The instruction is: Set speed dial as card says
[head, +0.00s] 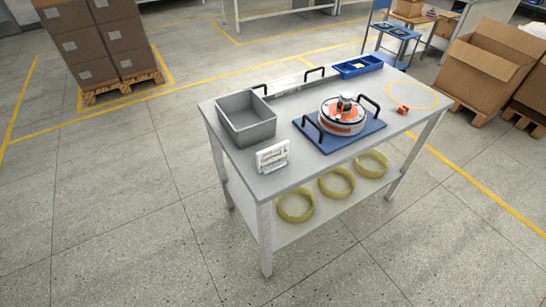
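A white card (272,157) stands at the front left of the workbench; its print is too small to read. A round white and orange hub motor (341,117) sits on a blue board (333,143) with a black handle at each side. A dark and light part (346,99) sticks up from the motor's top. I cannot make out a speed dial or its setting. A small orange object (403,110) lies right of the board. Neither of my grippers is in view.
The workbench (225,142) also bears a grey open bin (247,119) at left, a blue tray (357,67) at the back and a yellow circle marking at right. Yellow rings (296,206) lie on its lower shelf. Cartons (492,62) stand at right. The floor in front is clear.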

